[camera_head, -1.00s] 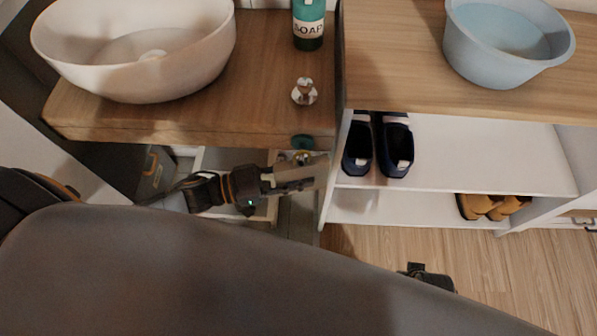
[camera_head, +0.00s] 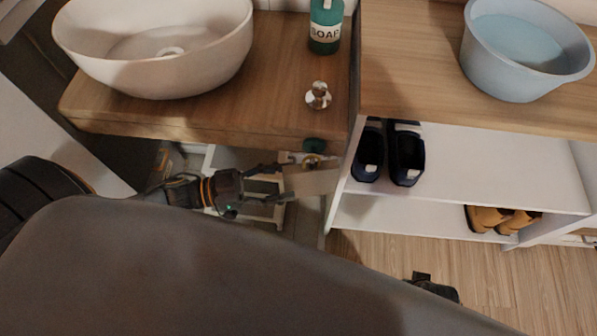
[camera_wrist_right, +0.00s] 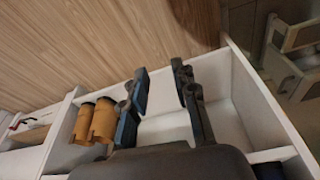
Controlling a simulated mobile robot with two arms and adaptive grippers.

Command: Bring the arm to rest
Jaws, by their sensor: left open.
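My left gripper (camera_head: 277,183) is in the head view, below the front edge of the wooden washbasin counter. Its two fingers are spread apart with nothing held between them. Their tips are close to a pale panel (camera_head: 312,181); I cannot tell whether they touch it. My right gripper (camera_wrist_right: 162,72) shows in the right wrist view with its two fingers apart and empty, over the white shelf unit. A small dark part at the lower right of the head view may belong to my right arm. My large grey body covers the lower left of the head view.
The counter (camera_head: 190,122) bears a white basin (camera_head: 150,80) and a soap bottle (camera_head: 325,28). To the right, a shelf unit (camera_head: 480,165) holds dark shoes (camera_head: 388,155) and tan shoes (camera_head: 500,219), with a blue tub (camera_head: 520,60) on top.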

